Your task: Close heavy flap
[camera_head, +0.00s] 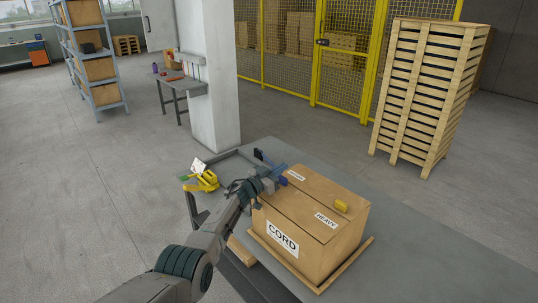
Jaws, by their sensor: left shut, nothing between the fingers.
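A brown cardboard box (285,265) stands on a wooden pallet board on the table. Its near side has a label reading "CORD". The heavy flap (310,232), labelled "HEAVY", looks to lie flat or nearly flat on the near part of the top; its exact angle is hard to tell. Another flap (310,184) with a small label lies along the far part of the top. My left gripper (278,172) is shut and empty at the box's upper left edge, close to the far flap; I cannot tell whether it touches. My right gripper is out of view.
A yellow tool (205,181) sits left of the box. The grey table (400,240) is clear to the right. A white pillar (208,80) and a pallet stack (425,90) stand behind.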

